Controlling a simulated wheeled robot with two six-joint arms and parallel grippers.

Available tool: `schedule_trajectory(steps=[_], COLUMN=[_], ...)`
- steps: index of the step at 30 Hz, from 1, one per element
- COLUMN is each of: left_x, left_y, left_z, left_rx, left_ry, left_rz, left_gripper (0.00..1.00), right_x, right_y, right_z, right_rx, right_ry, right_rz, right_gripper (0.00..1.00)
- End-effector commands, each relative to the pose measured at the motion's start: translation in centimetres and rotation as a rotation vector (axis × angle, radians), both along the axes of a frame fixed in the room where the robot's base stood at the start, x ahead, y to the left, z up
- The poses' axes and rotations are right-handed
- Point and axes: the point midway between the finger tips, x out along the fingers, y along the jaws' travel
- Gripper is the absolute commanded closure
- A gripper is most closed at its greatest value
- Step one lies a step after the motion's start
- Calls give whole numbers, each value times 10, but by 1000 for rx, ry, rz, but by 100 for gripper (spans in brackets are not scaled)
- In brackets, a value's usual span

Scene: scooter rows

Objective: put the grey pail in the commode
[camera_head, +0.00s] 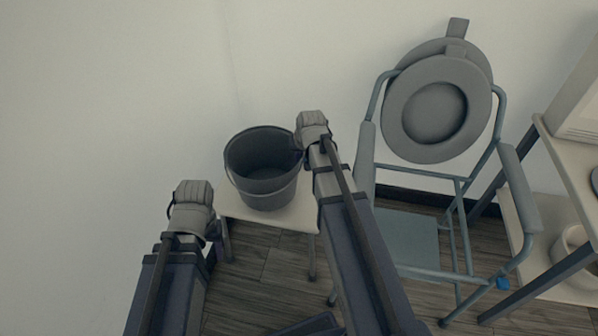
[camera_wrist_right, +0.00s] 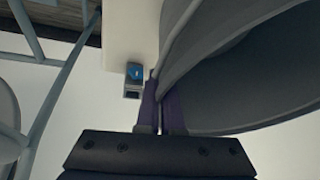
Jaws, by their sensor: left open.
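The grey pail (camera_head: 262,185) is upright at the small white-topped stand (camera_head: 300,215) by the wall. I cannot tell whether its base touches the top. My right gripper (camera_head: 299,154) is at the pail's right rim. In the right wrist view its purple fingers (camera_wrist_right: 163,105) are close together with the pail's rim (camera_wrist_right: 172,75) between them. The blue-grey commode (camera_head: 368,150) stands to the right, its round seat ring (camera_head: 395,115) and lid tilted up against the back. My left gripper (camera_head: 214,236) is open and empty, left of the stand; its fingertips are mostly hidden.
A shelf rack (camera_head: 570,165) with a white bowl (camera_head: 572,250) on its lower level stands right of the commode. The commode's armrest (camera_head: 366,155) rises close to my right arm. Bare wall is at the left; wooden floor (camera_head: 262,275) shows below.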

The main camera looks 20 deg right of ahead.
Motion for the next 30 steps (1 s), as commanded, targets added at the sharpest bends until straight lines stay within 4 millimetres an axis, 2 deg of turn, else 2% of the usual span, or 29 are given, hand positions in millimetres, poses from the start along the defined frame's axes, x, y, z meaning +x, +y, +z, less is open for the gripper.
schedule_trajectory(steps=[5,15,28,30], left_x=[0,0,1,1], left_y=[0,1,1,1], left_z=[-2,-38,-40,-39], left_rx=[1,6,7,8], left_ry=[0,-2,-2,-2], left_rz=[0,-2,-2,-2], left_gripper=[50,50,50,50], right_x=[0,0,0,0], right_y=[0,0,0,0], right_z=[-2,-38,-40,-39], right_rx=[1,1,1,0], right_ry=[-1,-1,-1,0], right_rz=[-1,-1,-1,0], right_gripper=[100,100,100,91])
